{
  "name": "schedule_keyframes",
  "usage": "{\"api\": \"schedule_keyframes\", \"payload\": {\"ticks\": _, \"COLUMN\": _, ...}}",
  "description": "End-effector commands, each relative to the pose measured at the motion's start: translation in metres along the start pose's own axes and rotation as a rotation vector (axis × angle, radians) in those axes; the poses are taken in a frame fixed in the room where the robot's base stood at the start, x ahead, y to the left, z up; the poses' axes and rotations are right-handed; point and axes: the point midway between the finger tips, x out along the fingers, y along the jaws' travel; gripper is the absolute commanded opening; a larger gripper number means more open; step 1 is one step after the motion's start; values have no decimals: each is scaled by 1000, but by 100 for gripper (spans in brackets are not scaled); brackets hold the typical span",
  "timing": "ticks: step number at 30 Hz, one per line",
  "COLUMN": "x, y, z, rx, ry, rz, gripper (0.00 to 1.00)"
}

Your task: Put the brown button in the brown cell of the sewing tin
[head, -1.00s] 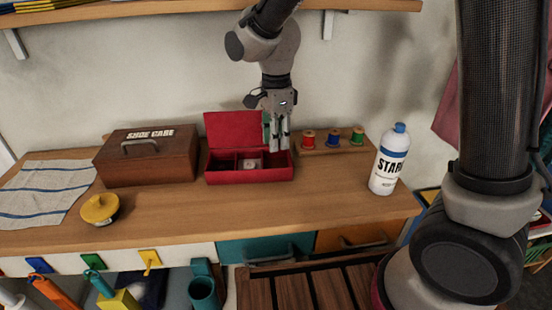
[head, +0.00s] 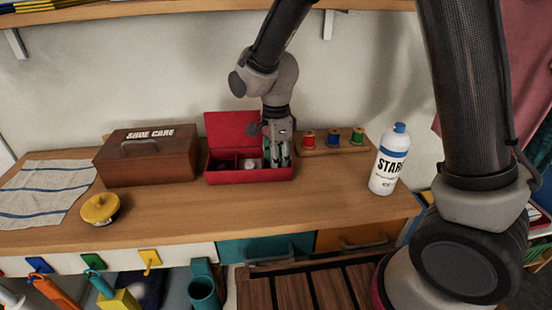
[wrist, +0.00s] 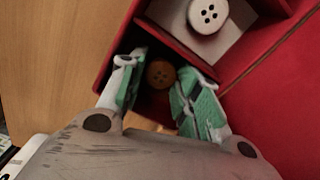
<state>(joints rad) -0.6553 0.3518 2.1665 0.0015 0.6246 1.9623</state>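The red sewing tin (head: 222,178) stands on the wooden counter with its lid raised at the back. My gripper (head: 280,165) points down into its right-hand cell. In the wrist view my gripper (wrist: 163,68) has its green-padded fingers apart inside that cell. The brown button (wrist: 160,75) shows between and beyond the fingertips, seemingly flat on the dark cell floor; a gap shows beside it. A white four-hole button (wrist: 208,15) lies on a pale patch in the neighbouring cell. In the head view my fingers hide the brown button.
A brown shoe care box (head: 150,160) stands left of the tin. A rack of thread spools (head: 334,140) is behind right, and a starch bottle (head: 389,160) stands further right. A yellow round tin (head: 100,208) and striped cloth (head: 45,195) lie left. The counter front is clear.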

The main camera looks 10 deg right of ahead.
Motion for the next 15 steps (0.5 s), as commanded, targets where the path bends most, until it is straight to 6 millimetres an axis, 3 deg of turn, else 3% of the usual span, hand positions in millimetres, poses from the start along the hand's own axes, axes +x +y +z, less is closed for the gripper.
{"api": "schedule_keyframes", "payload": {"ticks": 9, "x": -2, "y": 0, "z": 0, "rx": -1, "ry": 0, "rz": -1, "gripper": 50}}
{"api": "schedule_keyframes", "payload": {"ticks": 15, "x": -31, "y": -1, "z": 1, "rx": -1, "ry": -2, "rz": -6, "gripper": 50}}
